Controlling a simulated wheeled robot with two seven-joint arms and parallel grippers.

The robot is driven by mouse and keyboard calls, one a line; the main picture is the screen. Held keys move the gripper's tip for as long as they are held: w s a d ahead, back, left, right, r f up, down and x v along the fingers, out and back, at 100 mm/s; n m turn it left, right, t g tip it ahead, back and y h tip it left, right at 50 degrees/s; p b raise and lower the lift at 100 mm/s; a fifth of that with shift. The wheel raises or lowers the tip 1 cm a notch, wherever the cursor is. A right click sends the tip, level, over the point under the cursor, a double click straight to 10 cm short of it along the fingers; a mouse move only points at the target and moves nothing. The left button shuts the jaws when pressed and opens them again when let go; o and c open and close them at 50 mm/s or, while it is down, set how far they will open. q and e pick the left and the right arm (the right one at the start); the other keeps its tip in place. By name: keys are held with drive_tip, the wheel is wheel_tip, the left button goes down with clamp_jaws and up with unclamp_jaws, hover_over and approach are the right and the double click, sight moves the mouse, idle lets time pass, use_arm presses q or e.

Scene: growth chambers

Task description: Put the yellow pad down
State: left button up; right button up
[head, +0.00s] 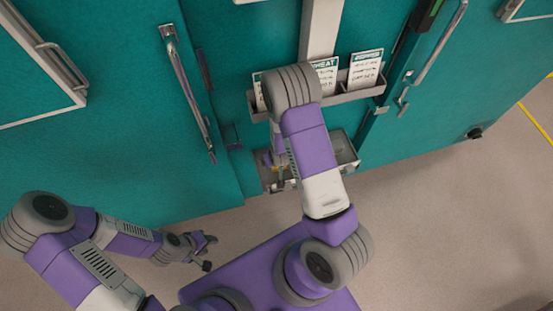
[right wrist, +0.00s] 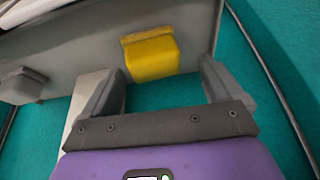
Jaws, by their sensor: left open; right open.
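The yellow pad (right wrist: 151,57) is a small block with a rougher strip along its top edge. In the right wrist view it rests on or against a grey surface, just beyond my right gripper (right wrist: 163,80). That gripper is open, its two fingers apart, with a visible gap to the pad. In the head view my right arm hides most of the pad and gripper, above a grey tray (head: 347,150) on the teal front. My left gripper (head: 209,251) is open and empty, low at the left, away from the pad.
A grey card rack (head: 353,96) with several seed cards, one reading "WHEAT", is fixed above the tray. Teal chamber doors (head: 110,120) with long metal handles (head: 188,92) stand on both sides. The beige floor (head: 450,220) is clear at the right.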

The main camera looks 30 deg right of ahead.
drive_tip(key=shift+p+v, duration=0.45)
drive_tip(key=shift+v, duration=1.65)
drive_tip(key=shift+a, duration=0.1)
